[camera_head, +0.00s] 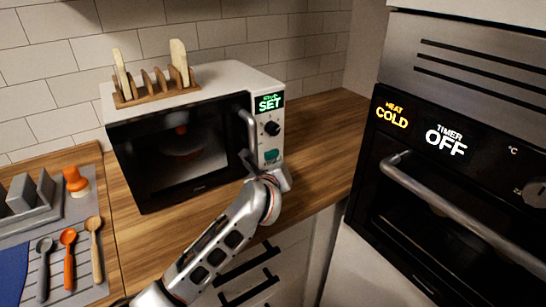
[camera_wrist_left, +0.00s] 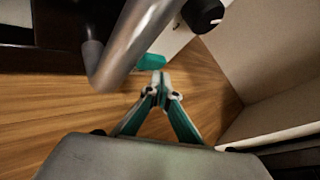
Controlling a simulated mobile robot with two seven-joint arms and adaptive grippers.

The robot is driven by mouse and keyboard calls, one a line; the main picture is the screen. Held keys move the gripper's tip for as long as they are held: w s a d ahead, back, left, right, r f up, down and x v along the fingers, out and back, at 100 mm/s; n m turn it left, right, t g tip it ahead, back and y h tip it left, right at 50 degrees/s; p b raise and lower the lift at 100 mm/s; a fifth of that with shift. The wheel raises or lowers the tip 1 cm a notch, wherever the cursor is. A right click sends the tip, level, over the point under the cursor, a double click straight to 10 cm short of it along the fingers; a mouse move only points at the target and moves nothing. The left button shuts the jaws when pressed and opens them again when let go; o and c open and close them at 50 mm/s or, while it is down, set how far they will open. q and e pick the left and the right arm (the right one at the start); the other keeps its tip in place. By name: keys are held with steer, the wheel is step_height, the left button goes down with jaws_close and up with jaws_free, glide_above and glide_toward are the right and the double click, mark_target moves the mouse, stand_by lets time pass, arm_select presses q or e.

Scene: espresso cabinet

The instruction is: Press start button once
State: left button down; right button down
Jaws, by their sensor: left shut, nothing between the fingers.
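The microwave (camera_head: 180,150) stands on the wooden counter with its door shut. Its green start button (camera_head: 271,156) is low on the white control panel, under the black knob (camera_head: 271,129). The display (camera_head: 270,103) reads "SET" in green. My left gripper (camera_head: 282,177) is just below and in front of the button. In the left wrist view the shut, empty fingertips (camera_wrist_left: 161,82) point at the panel, close below the green button (camera_wrist_left: 150,62). I cannot tell whether they touch it. My right gripper is out of view.
The microwave's door handle (camera_wrist_left: 125,45) runs close beside the left fingers. An oven (camera_head: 450,180) reading "COLD" and "OFF" stands at the right. A wooden rack (camera_head: 155,85) sits on the microwave. Spoons lie on a grey mat (camera_head: 75,212) at the left.

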arm_select(q)
steer(key=shift+w+a+b, duration=0.35)
steer(key=shift+w+a, duration=0.3)
steer(key=shift+w, duration=0.25)
stand_by(1.4)
steer(key=shift+s+d, duration=0.1)
steer(key=shift+s, duration=0.05)
steer(key=shift+s+d+p, duration=0.3)
steer(key=shift+s+d, duration=0.35)
steer(key=shift+s, duration=0.25)
steer(key=shift+s+d, duration=0.5)
steer(key=shift+s, duration=0.2)
steer(key=shift+s+d+p, duration=0.2)
steer(key=shift+s+d, duration=0.3)
steer(key=shift+s, duration=0.2)
steer(key=shift+s+d+p, duration=0.15)
steer(key=shift+s+d, duration=0.35)
steer(key=shift+s, duration=0.15)
